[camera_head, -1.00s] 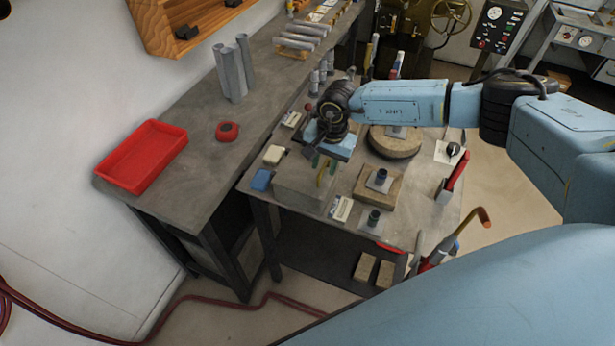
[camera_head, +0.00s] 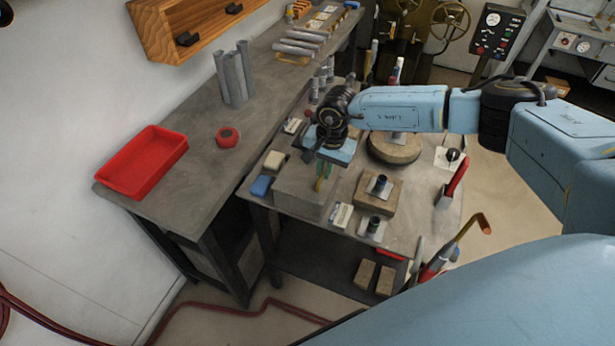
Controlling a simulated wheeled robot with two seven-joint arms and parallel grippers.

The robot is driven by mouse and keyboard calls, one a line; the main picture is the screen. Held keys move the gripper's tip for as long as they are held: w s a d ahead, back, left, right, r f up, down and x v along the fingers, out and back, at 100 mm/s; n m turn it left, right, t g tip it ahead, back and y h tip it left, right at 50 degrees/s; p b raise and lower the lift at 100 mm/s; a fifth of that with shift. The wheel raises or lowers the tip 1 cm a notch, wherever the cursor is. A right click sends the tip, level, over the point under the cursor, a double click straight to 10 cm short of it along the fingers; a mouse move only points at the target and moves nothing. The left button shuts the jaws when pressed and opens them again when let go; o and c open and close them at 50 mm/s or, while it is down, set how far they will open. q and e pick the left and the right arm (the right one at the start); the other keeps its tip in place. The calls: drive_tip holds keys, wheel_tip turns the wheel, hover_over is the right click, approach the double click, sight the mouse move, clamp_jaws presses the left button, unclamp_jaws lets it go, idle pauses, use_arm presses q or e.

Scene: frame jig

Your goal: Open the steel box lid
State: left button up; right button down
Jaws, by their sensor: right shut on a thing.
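The steel box (camera_head: 297,192) is a plain grey block shape standing at the left front part of the lower table. Its lid seems to lie flat on top, level with the box; the seam is too small to see. My right gripper (camera_head: 321,179) points down at the right part of the box top. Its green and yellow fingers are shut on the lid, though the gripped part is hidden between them. The light blue gripper body hides the back of the box. My left gripper is not in view.
A blue block (camera_head: 261,186) and a beige block (camera_head: 274,161) stand left of the box. A round wooden disc (camera_head: 394,150) lies behind. A red tray (camera_head: 143,163) is on the long bench.

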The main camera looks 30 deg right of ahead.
drive_tip(key=shift+w+a+r+p, duration=0.15)
drive_tip(key=shift+w+r+p, duration=0.05)
drive_tip(key=shift+r, duration=0.4)
drive_tip(key=shift+w+a+r+p, duration=0.15)
drive_tip(key=shift+w+r+p, duration=0.05)
drive_tip(key=shift+r, duration=0.4)
drive_tip(key=shift+w+a+r, duration=0.3)
drive_tip(key=shift+r, duration=0.25)
drive_tip(key=shift+w+a+r, duration=0.25)
drive_tip(key=shift+r, duration=0.3)
drive_tip(key=shift+w+a+r, duration=0.65)
drive_tip(key=shift+w+r, duration=0.05)
drive_tip(key=shift+r, duration=0.1)
drive_tip(key=shift+w, duration=0.1)
